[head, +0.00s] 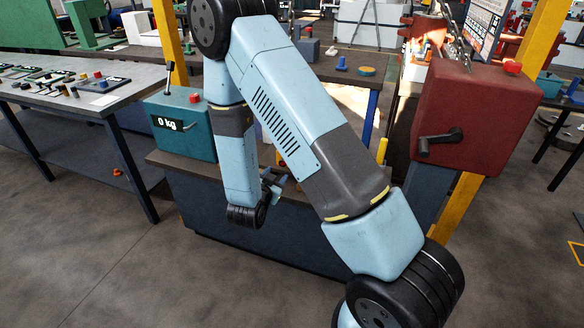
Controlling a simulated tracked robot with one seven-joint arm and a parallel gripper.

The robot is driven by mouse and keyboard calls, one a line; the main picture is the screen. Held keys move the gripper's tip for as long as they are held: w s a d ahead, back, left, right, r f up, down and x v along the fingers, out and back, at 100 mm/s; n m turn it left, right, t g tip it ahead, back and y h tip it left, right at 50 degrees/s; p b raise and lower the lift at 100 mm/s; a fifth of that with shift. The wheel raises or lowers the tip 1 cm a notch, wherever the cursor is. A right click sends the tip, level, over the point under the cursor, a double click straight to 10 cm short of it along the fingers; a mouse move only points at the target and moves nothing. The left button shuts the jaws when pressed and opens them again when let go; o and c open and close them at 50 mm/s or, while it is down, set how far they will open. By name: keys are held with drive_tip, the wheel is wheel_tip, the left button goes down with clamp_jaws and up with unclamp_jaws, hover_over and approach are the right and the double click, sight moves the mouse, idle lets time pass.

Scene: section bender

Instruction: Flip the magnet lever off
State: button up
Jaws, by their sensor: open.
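Two levers show in the head view, and I cannot tell for sure which is the magnet lever. A thin upright lever with a black knob (169,78) rises from the left end of a teal box (185,138) with a "0 kg" display and a red button. A black crank-like lever (440,141) is on the front of a dark red box (478,112) at the right, and it lies roughly level. My gripper (277,181) is open and empty, in front of the bench between the two boxes, clear of both levers. My arm hides part of the bench between them.
A grey table (75,80) with several small parts stands at the left. A yellow post (168,30) rises behind the teal box, and another (540,50) by the red box. The floor (110,255) in front is clear; a small orange-red object (118,172) lies below the table.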

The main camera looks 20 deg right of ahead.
drive_tip(key=s+f+t+h, duration=0.2)
drive_tip(key=s+f, duration=0.1)
drive_tip(key=s, duration=0.1)
drive_tip(key=shift+n, duration=0.4)
drive_tip(key=x, duration=1.4)
drive_tip(key=shift+s+d+f, duration=0.1)
drive_tip(key=shift+d, duration=0.1)
drive_tip(key=shift+c, duration=0.4)
clamp_jaws()
drive_tip(key=shift+a, duration=0.4)
drive_tip(key=shift+d, duration=0.3)
